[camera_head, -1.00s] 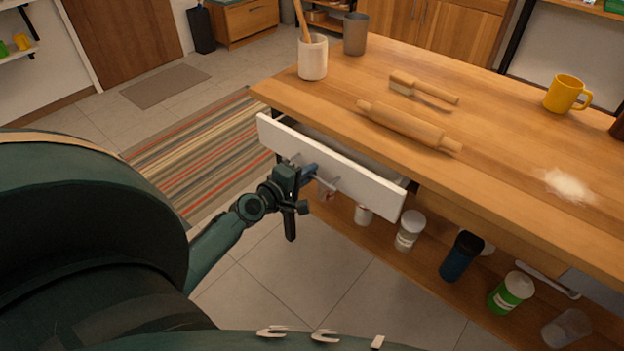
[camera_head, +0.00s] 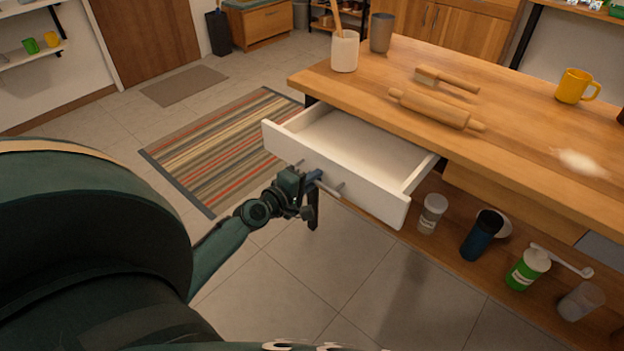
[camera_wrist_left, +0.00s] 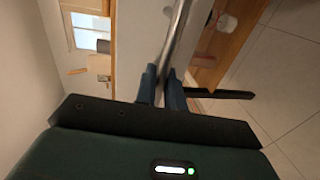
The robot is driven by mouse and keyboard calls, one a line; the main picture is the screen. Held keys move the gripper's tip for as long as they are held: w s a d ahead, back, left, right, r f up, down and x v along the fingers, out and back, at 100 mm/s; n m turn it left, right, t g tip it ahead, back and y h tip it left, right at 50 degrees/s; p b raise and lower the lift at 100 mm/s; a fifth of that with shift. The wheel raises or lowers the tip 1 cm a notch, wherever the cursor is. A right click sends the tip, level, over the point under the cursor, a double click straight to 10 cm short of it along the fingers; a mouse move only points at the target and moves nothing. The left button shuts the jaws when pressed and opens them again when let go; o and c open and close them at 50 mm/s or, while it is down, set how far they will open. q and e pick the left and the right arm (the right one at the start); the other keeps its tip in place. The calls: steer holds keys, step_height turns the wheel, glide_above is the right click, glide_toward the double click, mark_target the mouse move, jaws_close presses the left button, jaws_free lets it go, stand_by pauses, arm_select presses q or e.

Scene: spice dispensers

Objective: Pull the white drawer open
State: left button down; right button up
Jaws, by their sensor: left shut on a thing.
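The white drawer (camera_head: 338,172) stands well out from the wooden table, and its pale, empty-looking inside shows in the head view. My left gripper (camera_head: 314,180) is at the drawer's front, shut on its metal bar handle. In the left wrist view the two fingers (camera_wrist_left: 162,88) close around the handle (camera_wrist_left: 178,38), with the white drawer front (camera_wrist_left: 138,45) beside it. My right gripper is not in view.
The wooden table (camera_head: 520,130) holds a rolling pin (camera_head: 435,108), a brush (camera_head: 447,81), a yellow mug (camera_head: 574,86) and two cups. Several jars, including a green one (camera_head: 527,268), stand on the lower shelf. The tiled floor before the drawer is clear.

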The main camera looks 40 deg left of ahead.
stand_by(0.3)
arm_select(q)
steer(key=c, duration=1.7)
jaws_free()
steer(key=shift+s, duration=0.15)
steer(key=b+v, duration=0.1)
steer(key=v, duration=1.2)
steer(key=shift+r, duration=0.1)
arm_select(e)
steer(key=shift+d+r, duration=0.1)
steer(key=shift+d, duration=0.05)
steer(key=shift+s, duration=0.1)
